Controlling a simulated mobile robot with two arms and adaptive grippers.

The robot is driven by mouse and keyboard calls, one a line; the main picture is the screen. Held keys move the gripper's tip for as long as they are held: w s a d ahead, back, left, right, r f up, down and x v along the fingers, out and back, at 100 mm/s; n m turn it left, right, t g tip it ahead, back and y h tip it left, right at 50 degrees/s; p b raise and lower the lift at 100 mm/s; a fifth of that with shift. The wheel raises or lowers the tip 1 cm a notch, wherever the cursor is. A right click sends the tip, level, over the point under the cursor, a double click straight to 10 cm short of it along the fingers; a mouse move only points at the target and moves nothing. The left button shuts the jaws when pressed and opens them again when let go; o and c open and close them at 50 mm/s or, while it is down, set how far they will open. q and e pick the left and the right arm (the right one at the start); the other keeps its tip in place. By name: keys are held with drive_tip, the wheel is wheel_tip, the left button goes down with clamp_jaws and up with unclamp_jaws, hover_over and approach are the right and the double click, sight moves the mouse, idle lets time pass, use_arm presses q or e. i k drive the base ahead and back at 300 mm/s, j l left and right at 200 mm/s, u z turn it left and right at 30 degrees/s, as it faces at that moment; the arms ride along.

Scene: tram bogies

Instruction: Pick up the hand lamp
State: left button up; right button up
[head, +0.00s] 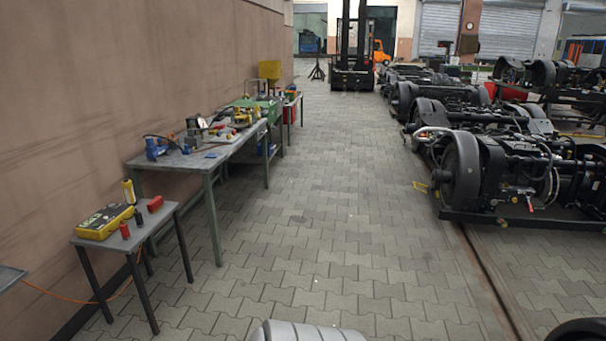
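A small yellow and black upright object (129,192), which looks like the hand lamp, stands at the back of a small grey table (158,231) on the left. It is too small to make out in detail. A yellow case with dark markings (104,221) lies in front of it and to its left on the same table. Neither of my grippers is in view.
Small red items (155,203) and a black one (139,218) share the small table. A long workbench (224,151) with tools stands behind it along the wall. Bogies (500,175) fill the right side. The paved aisle (320,220) between is clear. A forklift (352,60) stands far back.

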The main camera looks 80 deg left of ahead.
sight(128, 187)
drive_tip(key=u, duration=3.85)
drive_tip(key=i+l+z, duration=0.3)
drive_tip(key=i, duration=0.3)
drive_tip(key=i+l+z, duration=0.35)
drive_tip(key=i, duration=0.25)
drive_tip(key=i+z, duration=0.3)
drive_tip(key=i, duration=0.3)
